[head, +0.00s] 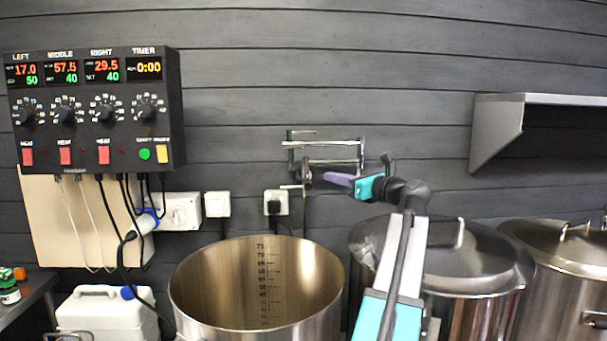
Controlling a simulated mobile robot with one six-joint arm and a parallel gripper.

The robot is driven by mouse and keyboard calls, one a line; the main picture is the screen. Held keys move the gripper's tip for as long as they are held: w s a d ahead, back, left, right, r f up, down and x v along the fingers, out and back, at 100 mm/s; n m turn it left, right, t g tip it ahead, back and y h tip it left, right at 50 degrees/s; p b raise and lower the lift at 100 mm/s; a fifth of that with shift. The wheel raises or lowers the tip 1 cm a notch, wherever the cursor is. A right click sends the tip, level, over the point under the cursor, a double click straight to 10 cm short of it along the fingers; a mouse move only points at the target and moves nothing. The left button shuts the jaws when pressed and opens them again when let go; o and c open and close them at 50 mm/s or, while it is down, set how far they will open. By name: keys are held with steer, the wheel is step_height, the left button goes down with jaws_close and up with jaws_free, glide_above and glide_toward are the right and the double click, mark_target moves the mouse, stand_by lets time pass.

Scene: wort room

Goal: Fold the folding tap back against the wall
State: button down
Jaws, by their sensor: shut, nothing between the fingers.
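The folding tap (325,143) is a jointed metal pipe on the dark plank wall, above and behind the open kettle (257,285). Its two bars lie one above the other and look close to the wall; the exact gap cannot be told. A short downward part with a small lever shows at its lower left end. My gripper (330,179), with purple fingers, is shut and empty. It points left, just below the lower bar and right beside the downward part. Whether it touches the tap cannot be told.
Lidded kettles (455,255) stand at the right, beneath a metal wall shelf (540,100). A control box (95,110) with hanging cables is at the upper left. A white canister (100,315) stands below it. The wall around the tap is mostly clear.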

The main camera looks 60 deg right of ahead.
steer(key=shift+w, duration=0.15)
steer(key=p+x, duration=0.2)
steer(key=x, duration=1.2)
steer(key=shift+f, duration=0.1)
steer(key=shift+w+d+p, duration=0.65)
steer(key=shift+w+d, duration=0.25)
steer(key=shift+d, duration=0.05)
steer(key=shift+s+a, duration=0.1)
